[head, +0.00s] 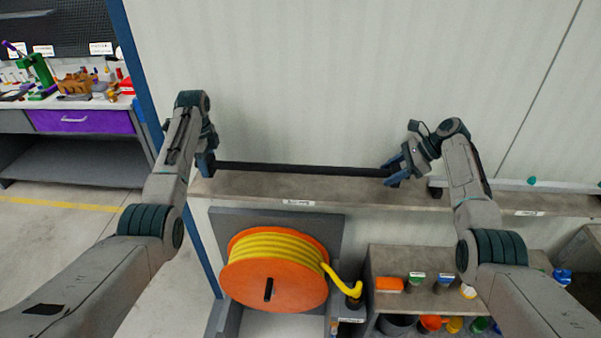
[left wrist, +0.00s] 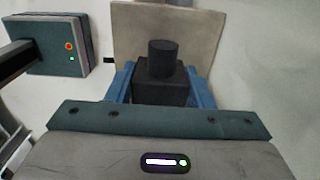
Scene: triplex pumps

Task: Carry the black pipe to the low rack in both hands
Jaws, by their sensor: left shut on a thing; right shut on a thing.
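The black pipe (head: 300,169) runs level from left to right in the head view, in front of the pale wall and over the grey shelf (head: 320,188). My left gripper (head: 205,164) is shut on its left end. My right gripper (head: 397,172) is shut on its right end. In the left wrist view the end of the pipe (left wrist: 162,60) stands out between the blue fingers of my left gripper (left wrist: 160,88). I cannot tell whether the pipe touches the shelf. No rack can be made out for certain.
An orange reel with yellow hose (head: 272,270) stands below the shelf. A low unit with coloured bottles and tubs (head: 420,298) is at lower right. A workbench with a purple drawer (head: 82,121) is at far left. Open floor lies in front of the bench.

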